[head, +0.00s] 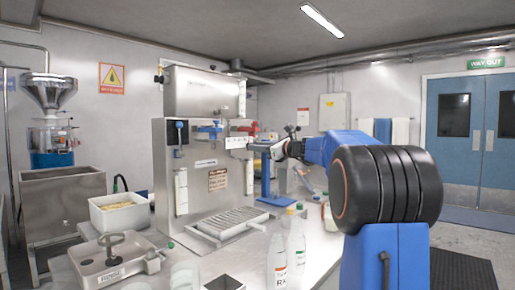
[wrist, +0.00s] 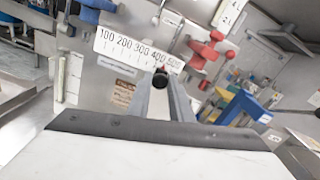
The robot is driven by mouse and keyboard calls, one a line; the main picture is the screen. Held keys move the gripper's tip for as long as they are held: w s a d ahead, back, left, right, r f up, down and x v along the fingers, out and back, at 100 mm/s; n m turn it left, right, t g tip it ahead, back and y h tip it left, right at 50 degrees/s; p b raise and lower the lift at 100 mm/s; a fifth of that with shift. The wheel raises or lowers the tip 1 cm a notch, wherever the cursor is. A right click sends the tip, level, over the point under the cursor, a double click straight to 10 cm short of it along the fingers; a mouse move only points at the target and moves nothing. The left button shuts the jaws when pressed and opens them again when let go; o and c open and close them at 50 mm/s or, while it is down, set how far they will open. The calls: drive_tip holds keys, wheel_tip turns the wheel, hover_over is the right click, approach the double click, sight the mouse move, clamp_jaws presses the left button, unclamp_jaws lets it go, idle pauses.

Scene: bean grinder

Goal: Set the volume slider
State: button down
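The volume slider's white scale plate (wrist: 138,50), marked 100 to 500, is on the grinder machine's front, tilted in the wrist view. The plate also shows small in the head view (head: 238,143). A round black knob (wrist: 160,77) sits just below the plate, under the 400 to 500 end. The grey fingers of my gripper (wrist: 161,88) reach up to it, one on each side. I cannot tell whether they touch the knob. In the head view my gripper (head: 276,150) is just right of the plate, its fingertips too small to read.
A red valve handle (wrist: 207,50) is close to the right of the plate, and a blue handle (wrist: 97,7) is at upper left. A blue stand (wrist: 238,107) is at right. Below are a drip tray (head: 230,222) and bottles (head: 296,245) on the bench.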

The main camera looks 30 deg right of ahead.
approach(235, 147)
drive_tip(key=x, duration=0.4)
drive_tip(key=shift+w+a+r, duration=0.15)
drive_tip(key=shift+a, duration=0.05)
drive_tip(key=c, duration=1.6)
unclamp_jaws()
drive_tip(key=v, duration=1.7)
drive_tip(key=shift+d, duration=0.1)
drive_tip(key=shift+s, duration=0.25)
